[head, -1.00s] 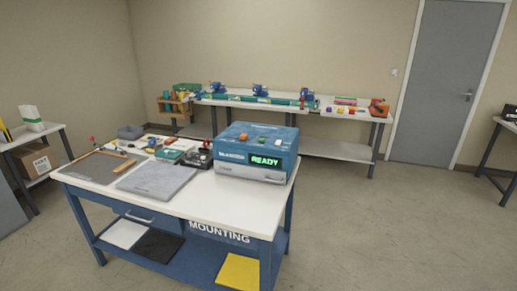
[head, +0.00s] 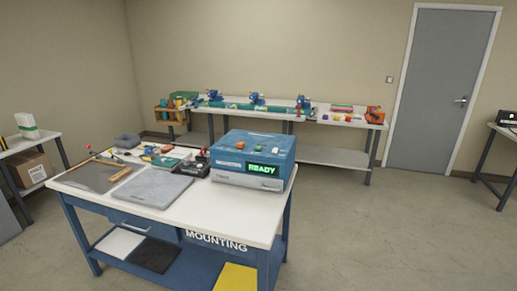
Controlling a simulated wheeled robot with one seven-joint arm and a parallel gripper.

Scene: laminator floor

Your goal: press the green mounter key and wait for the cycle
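The mounter is a blue box-shaped machine (head: 232,171) at the right end of the white-topped mounting table (head: 150,215). Its front display (head: 263,169) reads READY in green. On its top sit two small keys: a green key (head: 257,148) and an orange one (head: 240,145) to its left. Nothing touches either key. My gripper is not in view, so whether it is open or shut does not show.
A grey flat slab (head: 153,188) and a dark mat (head: 90,177) lie on the table left of the mounter, with small tools behind. A long cluttered bench (head: 340,157) stands at the back wall. Floor is clear at right (head: 400,230).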

